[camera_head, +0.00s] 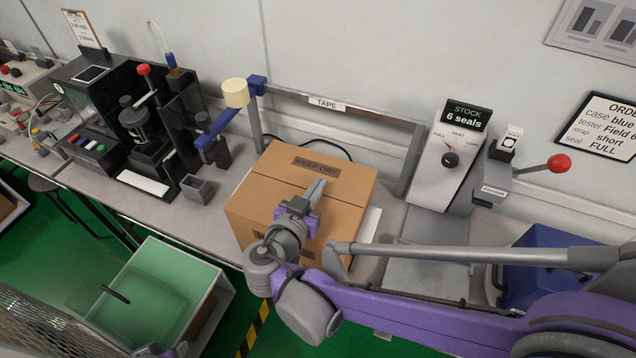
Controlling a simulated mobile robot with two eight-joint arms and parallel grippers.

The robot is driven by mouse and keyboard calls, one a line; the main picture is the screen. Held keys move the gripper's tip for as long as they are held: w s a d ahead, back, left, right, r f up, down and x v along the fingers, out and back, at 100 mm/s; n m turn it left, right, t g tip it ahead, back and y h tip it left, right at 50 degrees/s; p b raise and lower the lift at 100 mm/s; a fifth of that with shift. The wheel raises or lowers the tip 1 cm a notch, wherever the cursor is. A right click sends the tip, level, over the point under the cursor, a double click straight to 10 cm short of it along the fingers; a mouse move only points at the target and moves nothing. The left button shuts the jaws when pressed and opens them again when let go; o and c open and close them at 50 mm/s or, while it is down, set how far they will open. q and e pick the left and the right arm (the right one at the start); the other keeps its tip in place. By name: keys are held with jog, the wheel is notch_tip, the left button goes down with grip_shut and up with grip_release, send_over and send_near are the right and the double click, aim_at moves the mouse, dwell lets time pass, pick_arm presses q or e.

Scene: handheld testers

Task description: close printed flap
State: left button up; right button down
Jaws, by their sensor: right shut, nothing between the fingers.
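A brown cardboard box (250,205) stands on the bench in the middle of the view. Its printed flap (345,172), marked KEEP DRY, lies about flat across the far part of the box top. My right gripper (317,186) is shut and empty, with its fingertips over the box top near the printed flap's near edge. I cannot tell whether the fingertips touch the cardboard. My right wrist and forearm hide much of the box's near side and near right corner. My left gripper is not clearly seen.
A tape frame (326,104) stands behind the box. A seal dispenser (452,160) and a red-knobbed lever (558,163) stand to the right. A black tester (85,100) is at the left, with a small grey cup (197,188) nearby.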

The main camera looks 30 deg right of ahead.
dwell(0.6)
pick_arm(q)
jog(key=shift+r, duration=0.1)
pick_arm(e)
jog(key=v, duration=1)
jog(key=shift+s+a, duration=0.25)
jog(key=shift+s, duration=0.1)
